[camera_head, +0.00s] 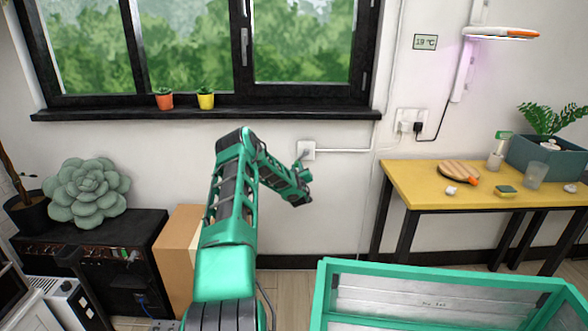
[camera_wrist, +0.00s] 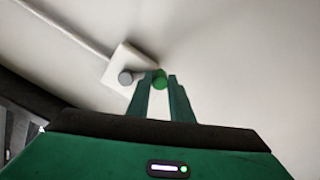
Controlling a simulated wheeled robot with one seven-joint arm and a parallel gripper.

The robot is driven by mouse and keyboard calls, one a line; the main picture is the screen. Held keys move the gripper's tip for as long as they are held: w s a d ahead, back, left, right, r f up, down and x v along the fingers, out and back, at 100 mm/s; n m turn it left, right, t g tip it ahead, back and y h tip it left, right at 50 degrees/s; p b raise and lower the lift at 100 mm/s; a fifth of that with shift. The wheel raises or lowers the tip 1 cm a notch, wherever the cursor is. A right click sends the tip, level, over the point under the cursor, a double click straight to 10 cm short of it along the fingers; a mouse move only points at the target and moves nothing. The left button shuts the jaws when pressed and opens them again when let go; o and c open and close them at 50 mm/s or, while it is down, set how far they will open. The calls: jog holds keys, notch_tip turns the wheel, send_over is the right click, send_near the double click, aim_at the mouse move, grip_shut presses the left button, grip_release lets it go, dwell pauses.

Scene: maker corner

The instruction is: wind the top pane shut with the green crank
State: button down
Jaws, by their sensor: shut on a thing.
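The white crank box (camera_head: 306,147) is on the wall below the window sill, and it also shows in the wrist view (camera_wrist: 118,62) with a round grey hub. The green crank's knob (camera_wrist: 160,76) is between my fingertips, to the right of the hub. My gripper (camera_head: 301,163) is shut on this knob, close to the wall. In the head view, my gripper covers the crank. The dark-framed window (camera_head: 243,50) runs out of the top of the head view. I cannot see a top pane or tell how far it is open.
Two small potted cacti, orange (camera_head: 164,101) and yellow (camera_head: 205,100), stand on the sill (camera_head: 290,113). A cardboard box (camera_head: 173,250) and a dark cabinet (camera_head: 60,240) stand low at left. A yellow table (camera_head: 420,180) is at right. A green-framed case (camera_head: 440,277) stands in front.

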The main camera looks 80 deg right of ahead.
jog(key=shift+f, duration=0.1)
jog(key=c, duration=1.6)
grip_release()
jog(key=shift+o, duration=0.2)
jog(key=shift+a, duration=0.1)
jog(key=s+a, duration=0.1)
jog(key=a, duration=0.9)
jog(key=shift+s+a, duration=0.25)
jog(key=shift+s, duration=0.05)
